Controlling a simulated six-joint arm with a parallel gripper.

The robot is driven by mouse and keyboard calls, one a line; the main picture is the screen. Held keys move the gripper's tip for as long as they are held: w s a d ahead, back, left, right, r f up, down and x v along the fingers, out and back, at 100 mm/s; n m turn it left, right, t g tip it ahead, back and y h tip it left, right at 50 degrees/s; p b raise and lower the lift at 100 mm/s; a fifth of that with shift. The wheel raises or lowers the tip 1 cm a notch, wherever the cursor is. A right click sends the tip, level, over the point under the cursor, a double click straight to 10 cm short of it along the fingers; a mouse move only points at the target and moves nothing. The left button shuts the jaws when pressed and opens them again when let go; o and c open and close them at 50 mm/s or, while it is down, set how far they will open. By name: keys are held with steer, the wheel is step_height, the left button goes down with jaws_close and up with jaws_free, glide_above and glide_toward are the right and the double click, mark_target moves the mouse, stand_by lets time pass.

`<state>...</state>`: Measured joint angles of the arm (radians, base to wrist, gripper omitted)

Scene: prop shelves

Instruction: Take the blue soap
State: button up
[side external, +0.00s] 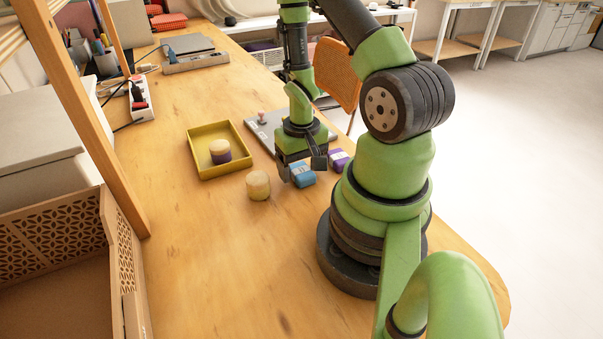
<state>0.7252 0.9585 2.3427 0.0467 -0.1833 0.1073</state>
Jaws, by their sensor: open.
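The blue soap (302,175) lies on the wooden table below my gripper, in the side external view. My gripper (301,169) points down, with its fingers open close around or just above the soap. I cannot tell whether the fingers touch it. A purple soap (339,160) with a pale label lies just right of the blue one, close to my gripper. Part of the blue soap is hidden by the gripper fingers.
A yellow tray (206,174) holding a cream-and-purple round object (220,151) stands to the left. A cream cylinder (258,185) stands left of my gripper. A grey board (258,131) with a small pink piece lies behind. The table's front is clear.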

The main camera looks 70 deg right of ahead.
steer(key=shift+f, duration=0.1)
steer(key=c, duration=1)
steer(key=shift+c, duration=0.2)
